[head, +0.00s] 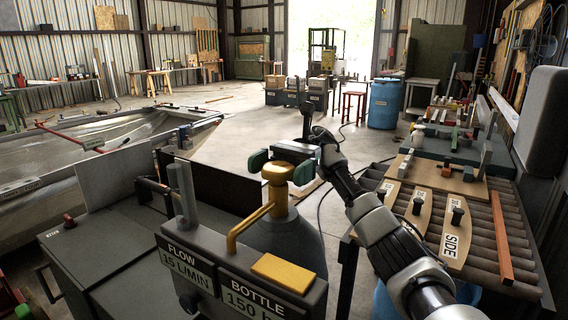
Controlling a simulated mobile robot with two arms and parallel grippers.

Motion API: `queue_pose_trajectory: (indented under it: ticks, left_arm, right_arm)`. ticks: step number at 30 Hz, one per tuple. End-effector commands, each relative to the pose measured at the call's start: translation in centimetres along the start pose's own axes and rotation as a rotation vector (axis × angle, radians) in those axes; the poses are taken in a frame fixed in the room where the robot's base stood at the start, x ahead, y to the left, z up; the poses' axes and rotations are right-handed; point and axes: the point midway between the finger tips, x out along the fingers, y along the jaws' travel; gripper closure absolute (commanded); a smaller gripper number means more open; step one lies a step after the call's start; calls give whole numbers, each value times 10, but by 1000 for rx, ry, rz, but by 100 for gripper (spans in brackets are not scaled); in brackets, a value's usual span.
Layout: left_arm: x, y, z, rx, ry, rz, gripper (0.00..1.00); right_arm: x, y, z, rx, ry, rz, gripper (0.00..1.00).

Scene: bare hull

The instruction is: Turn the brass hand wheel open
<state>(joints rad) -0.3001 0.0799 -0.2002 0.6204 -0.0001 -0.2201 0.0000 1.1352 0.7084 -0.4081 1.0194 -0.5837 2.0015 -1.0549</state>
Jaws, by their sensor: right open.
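The brass hand wheel (277,173) sits on top of a brass valve on a grey gas bottle (287,243), in the middle of the head view. My right gripper (281,165) is open at the wheel, with one green-padded finger to its left and one to its right. Its grey body lies just beyond the wheel. I cannot tell whether the pads touch the rim. My left gripper is not in view.
A dark panel (235,268) labelled FLOW and BOTTLE stands in front of the bottle, with a brass pipe (249,226) leading to it. A roller bench (480,225) with labelled boards is at right. A metal hull (70,180) lies at left. Open floor stretches behind.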

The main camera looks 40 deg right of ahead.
Motion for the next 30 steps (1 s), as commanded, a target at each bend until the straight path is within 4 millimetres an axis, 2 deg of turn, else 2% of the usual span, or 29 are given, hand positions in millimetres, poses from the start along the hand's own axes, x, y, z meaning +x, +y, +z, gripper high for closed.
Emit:
queue_pose_trajectory:
  ticks: [5, 9, 11, 21, 25, 30]
  left_arm:
    - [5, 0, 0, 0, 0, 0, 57]
    - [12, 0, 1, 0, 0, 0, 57]
    - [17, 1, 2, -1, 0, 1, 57]
    - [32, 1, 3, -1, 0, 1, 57]
    - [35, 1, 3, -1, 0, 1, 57]
    - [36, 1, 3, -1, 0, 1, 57]
  right_arm:
    - [0, 0, 15, -5, 1, 0, 3]
    - [0, 1, 43, -8, 0, 0, 3]
    - [-2, 17, 47, -6, 2, -2, 3]
    - [-8, 86, 90, -3, 1, -2, 3]
    - [-9, 103, 101, -4, 1, -1, 3]
    - [-10, 114, 109, -1, 0, 0, 3]
